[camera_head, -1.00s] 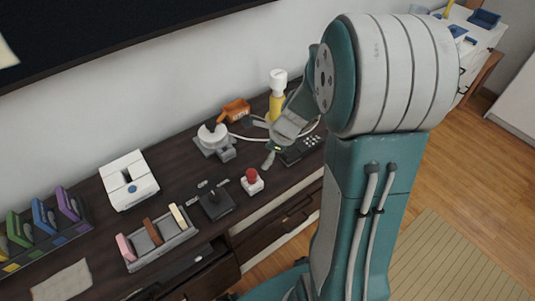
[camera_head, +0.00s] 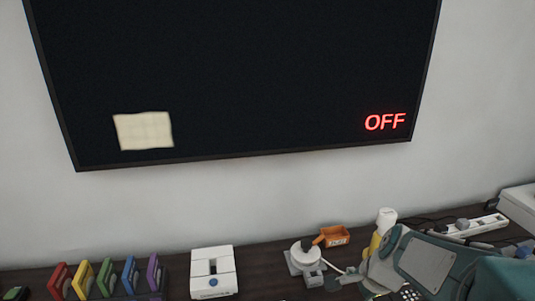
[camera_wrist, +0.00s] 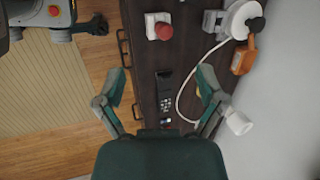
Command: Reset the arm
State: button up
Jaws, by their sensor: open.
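My gripper (camera_wrist: 163,88) is open and empty in the wrist view, its two fingers spread wide above the dark cabinet top. A black keypad device (camera_wrist: 166,98) shows between the fingers, lower down on the cabinet. A white bottle cap (camera_wrist: 238,122) is beside the right finger. In the head view my arm fills the lower right corner, in front of the white and yellow bottle (camera_head: 386,220). The fingertips cannot be made out clearly there.
On the cabinet are a round white device (camera_head: 305,254), an orange box (camera_head: 334,236), a white box (camera_head: 213,271), coloured holders (camera_head: 108,278) and a power strip (camera_head: 477,226). The wrist view shows a red button (camera_wrist: 163,31). A dark screen (camera_head: 240,80) reading OFF hangs above.

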jog(key=s+a+r+n+t+h, duration=0.2)
jog(key=s+r+n, duration=0.7)
jog(key=s+n, duration=0.3)
jog(key=n, duration=0.3)
jog(key=shift+a+r+h, duration=0.2)
jog(key=shift+a+h, duration=0.1)
jog(key=shift+a, duration=0.05)
jog(key=shift+o, duration=0.2)
jog(key=shift+w, duration=0.1)
